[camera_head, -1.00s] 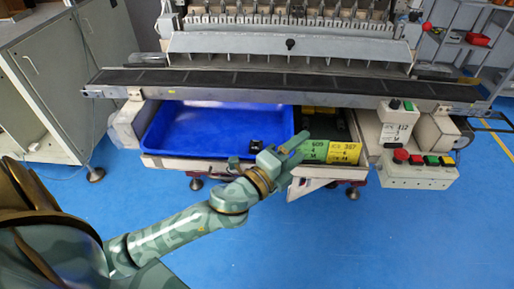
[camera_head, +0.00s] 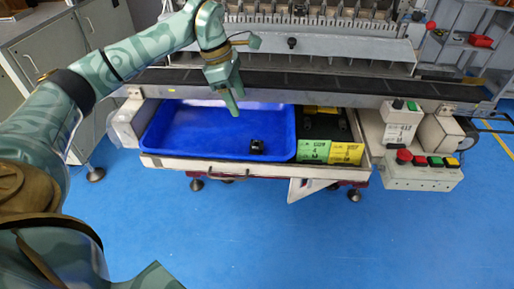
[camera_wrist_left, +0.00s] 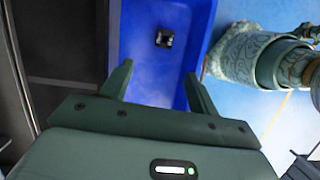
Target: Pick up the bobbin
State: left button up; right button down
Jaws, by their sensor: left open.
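The bobbin (camera_head: 257,146) is a small black piece lying in the blue tray (camera_head: 190,140), near the tray's front right. It also shows in the left wrist view (camera_wrist_left: 164,38), ahead of my fingertips and lying between their lines. My left gripper (camera_head: 234,108) points down over the back part of the tray, to the left of the bobbin and apart from it. In the left wrist view its two fingers (camera_wrist_left: 157,85) are spread with nothing between them. My right gripper is in neither view.
The tray sits in a pulled-out drawer under the coil winder. The machine's dark rail (camera_head: 290,84) runs just behind my gripper. Green (camera_head: 313,150) and yellow (camera_head: 346,153) labelled bins stand right of the tray. A button box (camera_head: 422,172) is further right.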

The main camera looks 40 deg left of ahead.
pick_arm(q)
jog(key=b, duration=0.3)
send_over(255, 141)
jog(key=s+a, duration=0.1)
notch_tip(255, 141, down, 9)
jog(key=shift+f, duration=0.15)
jog(key=x, duration=0.1)
jog(key=b+x, duration=0.1)
jog(key=x, duration=0.1)
jog(key=b+x, duration=0.1)
jog(key=shift+s+d+f, duration=0.3)
jog(key=shift+s, duration=0.1)
jog(key=shift+w+d+f, duration=0.1)
jog(key=shift+w+f, duration=0.05)
jog(key=shift+f, duration=0.15)
jog(key=shift+r, duration=0.15)
jog(key=c, duration=1.1)
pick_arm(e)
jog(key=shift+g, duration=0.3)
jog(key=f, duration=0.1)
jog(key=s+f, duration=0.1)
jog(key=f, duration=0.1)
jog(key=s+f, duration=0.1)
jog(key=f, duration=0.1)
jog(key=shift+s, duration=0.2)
